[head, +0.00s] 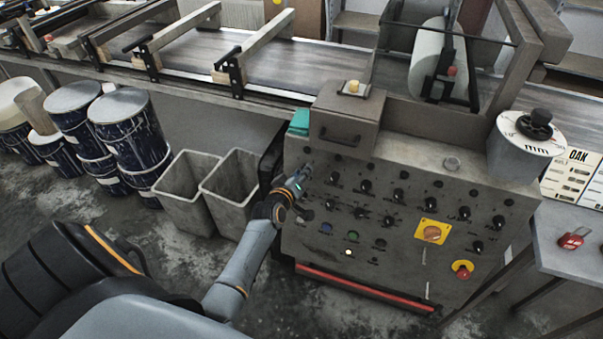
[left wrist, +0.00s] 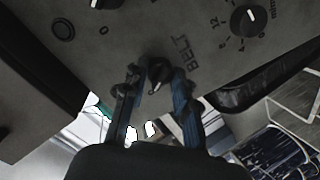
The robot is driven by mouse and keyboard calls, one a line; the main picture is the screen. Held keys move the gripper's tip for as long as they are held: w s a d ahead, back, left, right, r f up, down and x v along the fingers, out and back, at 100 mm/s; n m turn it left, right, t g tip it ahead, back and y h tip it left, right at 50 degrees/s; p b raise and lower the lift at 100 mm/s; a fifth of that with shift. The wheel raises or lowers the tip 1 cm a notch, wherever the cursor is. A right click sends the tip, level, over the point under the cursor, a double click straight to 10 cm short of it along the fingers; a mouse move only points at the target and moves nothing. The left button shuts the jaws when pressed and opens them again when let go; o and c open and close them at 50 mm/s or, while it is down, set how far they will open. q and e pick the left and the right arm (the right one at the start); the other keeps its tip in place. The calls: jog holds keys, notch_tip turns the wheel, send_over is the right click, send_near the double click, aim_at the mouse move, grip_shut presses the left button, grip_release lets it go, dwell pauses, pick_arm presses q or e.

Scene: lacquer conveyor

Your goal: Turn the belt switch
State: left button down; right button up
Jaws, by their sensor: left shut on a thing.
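The control panel (head: 400,215) is a grey metal console with rows of black knobs. The belt switch (left wrist: 158,72) is a small dark knob beside the printed word BELT in the left wrist view. My left gripper (head: 303,174) reaches the panel's upper left part. In the left wrist view its two fingers stand on either side of the belt switch and are shut on it. The gripper hides the switch in the head view. The exact angle of the switch is hard to read. My right gripper is not in view.
Other knobs, including a numbered dial (left wrist: 249,20), sit close by. A yellow-backed orange switch (head: 432,232) and a red button (head: 462,270) are at the panel's lower right. Grey bins (head: 190,185) and paint buckets (head: 125,120) stand left; the conveyor (head: 290,65) runs behind.

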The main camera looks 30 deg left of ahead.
pick_arm(q)
jog(key=shift+m, duration=0.3)
jog(key=m+y+p, duration=0.1)
jog(key=m+p, duration=0.2)
jog(key=m, duration=0.4)
jog(key=shift+d+f, duration=0.1)
jog(key=shift+m+y, duration=0.3)
jog(key=shift+m, duration=1.3)
jog(key=c, duration=1)
grip_release()
jog(key=shift+c, duration=0.2)
